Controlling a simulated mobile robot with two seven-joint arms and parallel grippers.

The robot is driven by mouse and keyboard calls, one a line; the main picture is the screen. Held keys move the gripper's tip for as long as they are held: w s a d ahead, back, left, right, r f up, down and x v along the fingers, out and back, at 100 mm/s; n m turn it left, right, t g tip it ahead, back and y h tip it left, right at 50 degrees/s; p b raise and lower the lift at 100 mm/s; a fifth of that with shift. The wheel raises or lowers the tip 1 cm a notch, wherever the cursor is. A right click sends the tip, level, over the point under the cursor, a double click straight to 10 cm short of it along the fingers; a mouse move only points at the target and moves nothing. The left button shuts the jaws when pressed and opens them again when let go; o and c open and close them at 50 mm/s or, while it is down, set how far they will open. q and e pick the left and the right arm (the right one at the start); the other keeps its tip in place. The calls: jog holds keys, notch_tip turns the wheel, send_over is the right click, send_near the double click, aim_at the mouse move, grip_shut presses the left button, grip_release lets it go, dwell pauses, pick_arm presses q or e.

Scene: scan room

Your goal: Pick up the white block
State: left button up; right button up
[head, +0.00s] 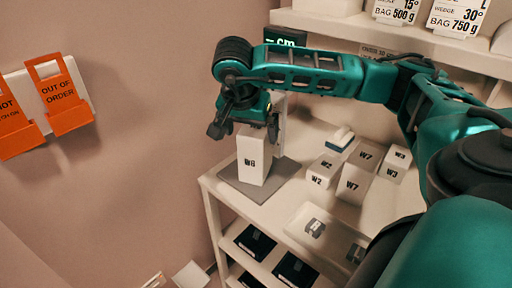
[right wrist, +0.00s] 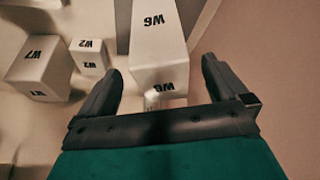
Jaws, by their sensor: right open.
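A tall white block marked W6 (head: 253,162) stands upright on a grey mat (head: 277,176) at the left end of the table. My right gripper (head: 245,127) is open just over its top, pointing down, with one finger to each side. In the right wrist view the W6 block (right wrist: 158,50) shows ahead of the open right gripper (right wrist: 162,80), between the lines of its fingers, with gaps on both sides. I cannot tell how far the fingers reach down past the top. My left gripper is not in view.
Other white blocks, marked W2 (head: 322,170), W7 (head: 353,186) and W3 (head: 394,164), stand to the right. A blue-and-white item (head: 340,139) lies behind them. A shallow tray (head: 330,243) is at the front. Orange signs (head: 62,98) hang on the left wall.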

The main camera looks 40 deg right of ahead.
grip_shut()
jog(key=shift+r, duration=0.15)
dwell(0.9)
